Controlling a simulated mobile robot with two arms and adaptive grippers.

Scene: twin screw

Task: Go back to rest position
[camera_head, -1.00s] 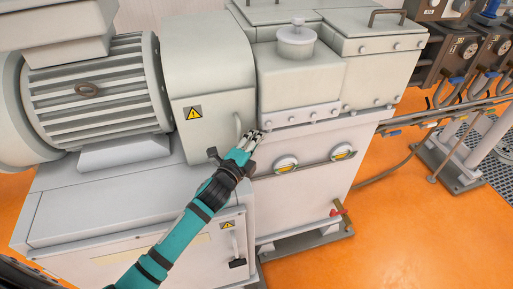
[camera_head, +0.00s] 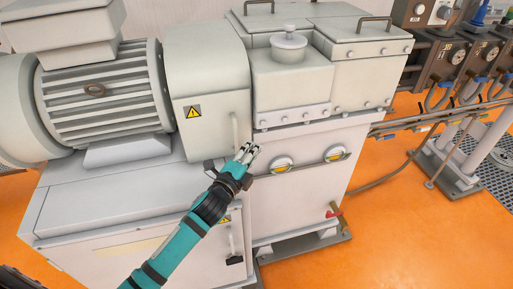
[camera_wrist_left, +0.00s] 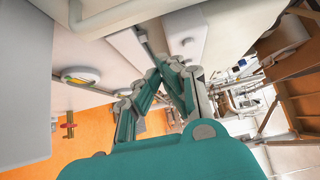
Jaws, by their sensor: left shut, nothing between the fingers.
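My left gripper (camera_head: 248,152) is in front of the grey machine (camera_head: 295,190), at the end of my teal arm that comes in from the lower left. Its fingers are together and hold nothing. It appears just below the upright handle on the machine's rounded cover (camera_head: 207,95); I cannot tell the exact gap. In the left wrist view the closed fingers (camera_wrist_left: 158,75) show near the middle, with a pale bar handle (camera_wrist_left: 115,15) beyond them at the top. My right gripper is not in view.
A large ribbed motor (camera_head: 105,95) stands at the left. Two round gauges (camera_head: 281,164) sit on the machine's front. Pipes and a control panel (camera_head: 465,50) are at the far right. The orange floor (camera_head: 400,235) is open at the lower right.

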